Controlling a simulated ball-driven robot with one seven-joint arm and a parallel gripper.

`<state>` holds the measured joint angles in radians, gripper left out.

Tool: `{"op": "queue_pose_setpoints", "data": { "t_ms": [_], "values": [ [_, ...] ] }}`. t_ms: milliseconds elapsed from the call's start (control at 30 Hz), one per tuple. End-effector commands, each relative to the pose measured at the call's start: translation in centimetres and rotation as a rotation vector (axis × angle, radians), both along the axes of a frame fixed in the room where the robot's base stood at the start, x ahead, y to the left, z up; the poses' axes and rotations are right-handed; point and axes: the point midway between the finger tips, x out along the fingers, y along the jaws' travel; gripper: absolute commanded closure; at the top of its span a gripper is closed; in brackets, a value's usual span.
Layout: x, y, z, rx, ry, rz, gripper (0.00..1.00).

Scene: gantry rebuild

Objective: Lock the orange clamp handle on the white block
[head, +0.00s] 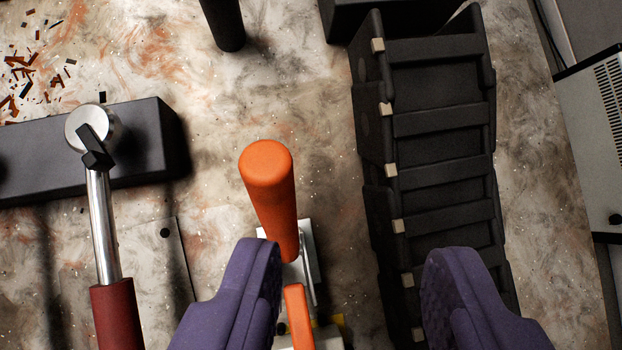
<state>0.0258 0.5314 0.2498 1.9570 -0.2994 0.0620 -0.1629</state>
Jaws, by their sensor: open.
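The orange clamp handle (270,195) stands up toward the camera, its rounded end nearest to me. A second, shorter orange piece (299,315) shows just below it. The white block (308,262) is under the handle and mostly hidden by it and by my left finger. My gripper (352,285) is open and empty, with two purple padded fingers. The handle is close beside the left finger, near the inner side of its tip. I cannot tell whether they touch. The right finger is well apart from the handle, over the black cable chain.
The black cable chain (440,160) runs down the right of the handle. A dark bar (150,150) with a metal lever and red grip (116,315) lies at left. A dark post (224,25) stands at the top. Orange and dark shavings (30,75) lie at upper left. A grey vented box (600,130) is at far right.

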Motion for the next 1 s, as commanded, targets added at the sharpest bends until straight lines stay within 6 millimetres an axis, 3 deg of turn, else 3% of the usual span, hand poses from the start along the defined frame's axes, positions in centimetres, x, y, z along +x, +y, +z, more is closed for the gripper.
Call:
{"op": "queue_pose_setpoints", "data": {
  "t_ms": [100, 233, 633, 1000],
  "values": [
    [-0.1, 1.7, 1.5, -0.033, 0.126, 0.01, 0.54],
    [-0.5, 2.7, 1.5, -0.043, 0.205, 0.023, 0.54],
    [1.5, 3.7, -4.5, -0.046, 0.217, 0.025, 0.54],
    [2.0, 3.9, -5.5, -0.046, 0.215, 0.023, 0.54]
  ]
}}
